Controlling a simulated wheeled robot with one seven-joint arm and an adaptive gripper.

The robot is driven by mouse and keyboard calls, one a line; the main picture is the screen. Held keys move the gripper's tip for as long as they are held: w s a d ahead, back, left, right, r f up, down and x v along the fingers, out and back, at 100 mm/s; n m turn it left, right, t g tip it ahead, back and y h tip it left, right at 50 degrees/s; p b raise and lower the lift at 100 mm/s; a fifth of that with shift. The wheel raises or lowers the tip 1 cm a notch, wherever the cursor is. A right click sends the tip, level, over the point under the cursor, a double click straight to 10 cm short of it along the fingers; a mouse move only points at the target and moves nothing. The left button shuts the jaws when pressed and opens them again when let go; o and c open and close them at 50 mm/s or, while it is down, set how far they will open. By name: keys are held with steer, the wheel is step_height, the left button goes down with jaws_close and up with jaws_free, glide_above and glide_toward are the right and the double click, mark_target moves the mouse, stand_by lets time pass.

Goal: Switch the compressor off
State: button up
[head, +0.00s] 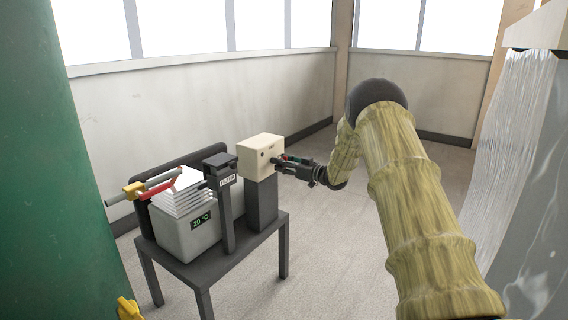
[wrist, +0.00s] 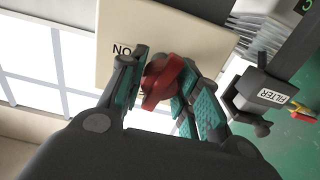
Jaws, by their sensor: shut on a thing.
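A cream switch box (head: 260,146) stands on a dark post at the right end of a small dark table. My gripper (head: 288,161) reaches the box from the right. In the wrist view its two teal-padded fingers stand on either side of the red knob and are shut on it. The fingers hide part of the knob and of the other marking, so I cannot tell its exact setting.
A dark post marked FILTER (head: 221,170) stands close left of the box. A grey bin (head: 185,238) reading 20 °C holds white stacked sheets; red and grey bars lie above it. A green cylinder (head: 50,170) is at the left. The floor right of the table is clear.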

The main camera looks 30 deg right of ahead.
steer(key=shift+r+n+p, duration=0.1)
steer(key=shift+n+p, duration=0.5)
steer(key=shift+n, duration=0.7)
steer(key=o, duration=1)
steer(key=v, duration=1.2)
steer(key=shift+d, duration=0.15)
